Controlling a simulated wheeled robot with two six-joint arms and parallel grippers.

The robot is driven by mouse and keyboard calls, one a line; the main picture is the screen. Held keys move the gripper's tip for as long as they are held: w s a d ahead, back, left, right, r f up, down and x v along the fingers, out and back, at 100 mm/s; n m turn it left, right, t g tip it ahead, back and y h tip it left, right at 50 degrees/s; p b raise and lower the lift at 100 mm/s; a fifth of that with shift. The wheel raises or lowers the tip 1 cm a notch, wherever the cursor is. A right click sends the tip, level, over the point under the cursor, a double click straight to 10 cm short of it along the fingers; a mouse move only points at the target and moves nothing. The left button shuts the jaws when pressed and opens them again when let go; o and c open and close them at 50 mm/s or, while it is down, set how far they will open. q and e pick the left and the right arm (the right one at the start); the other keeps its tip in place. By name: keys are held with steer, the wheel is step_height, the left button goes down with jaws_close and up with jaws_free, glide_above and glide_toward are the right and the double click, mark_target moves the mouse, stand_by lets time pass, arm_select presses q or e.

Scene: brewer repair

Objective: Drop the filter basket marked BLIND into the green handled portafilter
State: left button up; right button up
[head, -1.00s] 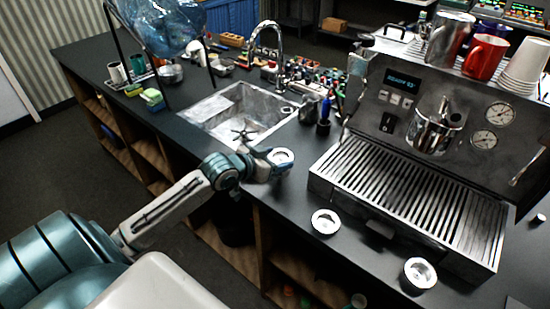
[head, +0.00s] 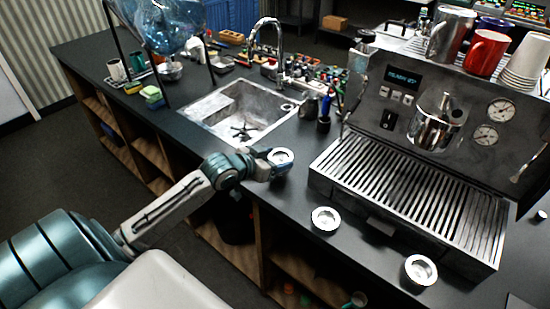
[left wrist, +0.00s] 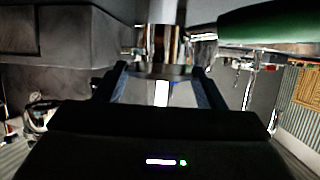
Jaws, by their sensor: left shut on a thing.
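My left gripper (head: 270,160) is shut on a round, shallow metal filter basket (head: 281,156), held above the counter's front edge, left of the coffee machine. Two similar round metal baskets stand on the counter, one at the machine's front left corner (head: 325,219) and one in front of it (head: 420,270). I cannot read BLIND on any of them. A green handle (left wrist: 265,22) crosses the upper right of the left wrist view, close to a shiny metal body (left wrist: 163,45) beyond my fingers. I cannot make out the green handled portafilter in the head view. My right gripper is not in view.
The coffee machine (head: 410,105) with its slatted drip tray (head: 410,200) fills the right of the counter. Mugs (head: 487,52) and stacked cups (head: 525,68) stand on top. A sink (head: 225,100) lies behind my left gripper. The counter around the two baskets is clear.

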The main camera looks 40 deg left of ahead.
arm_select(q)
steer(key=shift+f, duration=0.25)
stand_by(0.3)
steer(key=o, duration=1.3)
steer(key=shift+r, duration=0.1)
steer(key=shift+r+p, duration=3.4)
steer(key=shift+r, duration=0.05)
